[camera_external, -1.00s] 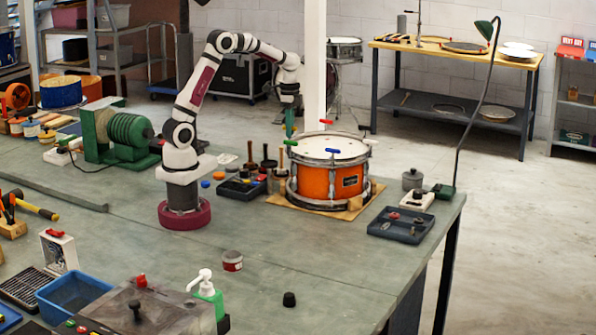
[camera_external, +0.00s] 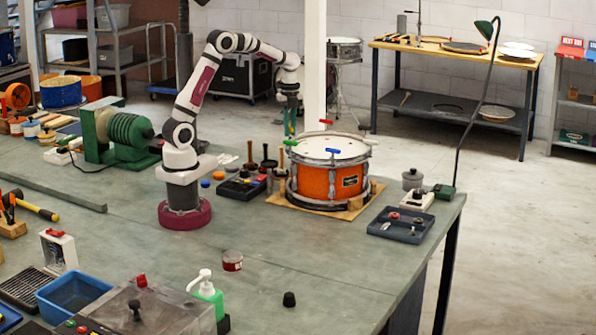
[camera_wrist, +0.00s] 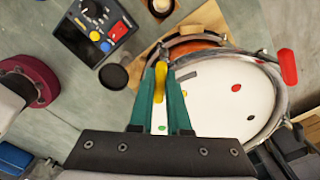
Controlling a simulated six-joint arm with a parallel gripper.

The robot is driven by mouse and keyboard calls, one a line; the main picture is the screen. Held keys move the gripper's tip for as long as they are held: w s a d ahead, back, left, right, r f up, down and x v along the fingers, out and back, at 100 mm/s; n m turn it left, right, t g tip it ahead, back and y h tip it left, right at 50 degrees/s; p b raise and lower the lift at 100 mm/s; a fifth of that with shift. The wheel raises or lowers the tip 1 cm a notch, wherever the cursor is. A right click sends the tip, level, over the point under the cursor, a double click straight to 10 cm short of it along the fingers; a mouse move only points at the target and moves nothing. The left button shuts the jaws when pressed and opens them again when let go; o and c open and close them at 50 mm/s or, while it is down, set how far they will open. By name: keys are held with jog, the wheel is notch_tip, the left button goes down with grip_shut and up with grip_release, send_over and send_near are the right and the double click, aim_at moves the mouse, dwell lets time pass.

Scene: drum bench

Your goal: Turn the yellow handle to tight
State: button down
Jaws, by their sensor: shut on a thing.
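The drum (camera_external: 315,182), orange with a white head and metal hoop, stands on a tan board (camera_external: 356,207). In the wrist view the yellow handle (camera_wrist: 159,82) sits at the drum's rim, between the teal fingers of my gripper (camera_wrist: 160,72), which is shut on it. In the external view my gripper (camera_external: 291,130) points down at the drum's far left edge, and I cannot make out the yellow handle there. A red handle (camera_external: 326,122), a blue handle (camera_external: 333,150) and a green handle (camera_external: 290,142) stand around the rim.
A lamp (camera_external: 485,30) rises behind. The bench in front is mostly clear.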

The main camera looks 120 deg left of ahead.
aim_at(290, 126)
jog(key=m, duration=0.4)
jog(key=shift+m, duration=2.2)
jog(key=c, duration=0.9)
grip_release()
notch_tip(290, 126, up, 16)
jog(key=shift+f, duration=0.1)
